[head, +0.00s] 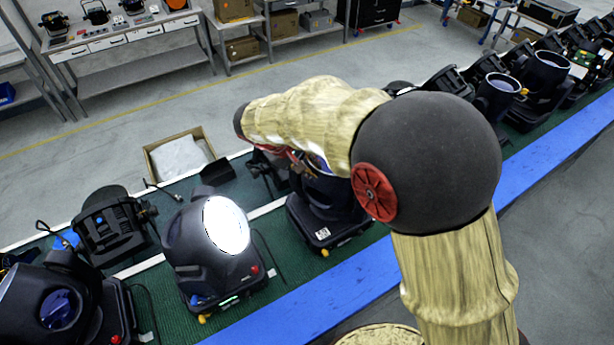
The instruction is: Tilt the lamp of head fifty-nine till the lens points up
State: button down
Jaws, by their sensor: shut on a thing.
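A dark moving-head lamp fixture stands on the green bench under my arm. Its base (325,228) carries a small white label, too small to read, so I cannot confirm it is head fifty-nine. Its lamp (325,190) sits in the yoke, with a bluish patch at the top partly covered by my arm; which way the lens points is unclear. My gripper (291,163) is at the lamp's upper left side, shut on what looks like the lamp's edge. The fingertips are small and partly hidden by my arm in its cloth sleeve.
A neighbouring head with a bright lit lens (227,224) stands close on the left. More dark heads line the green bench both ways. An open carton (150,160) lies behind the bench. A blue strip (330,296) runs along the bench's near edge.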

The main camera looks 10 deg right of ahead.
jog(key=shift+d+f, duration=0.1)
jog(key=shift+d, duration=0.35)
jog(key=c, duration=2.2)
grip_release()
jog(key=shift+d+f, duration=0.1)
jog(key=shift+o, duration=1.4)
jog(key=shift+w+d, duration=0.15)
jog(key=shift+d, duration=0.05)
jog(key=shift+a, duration=0.15)
jog(key=shift+a+r, duration=0.35)
jog(key=shift+r, duration=0.25)
jog(key=v, duration=1)
jog(key=shift+r, duration=0.4)
jog(key=shift+a, duration=0.1)
jog(key=shift+c, duration=0.2)
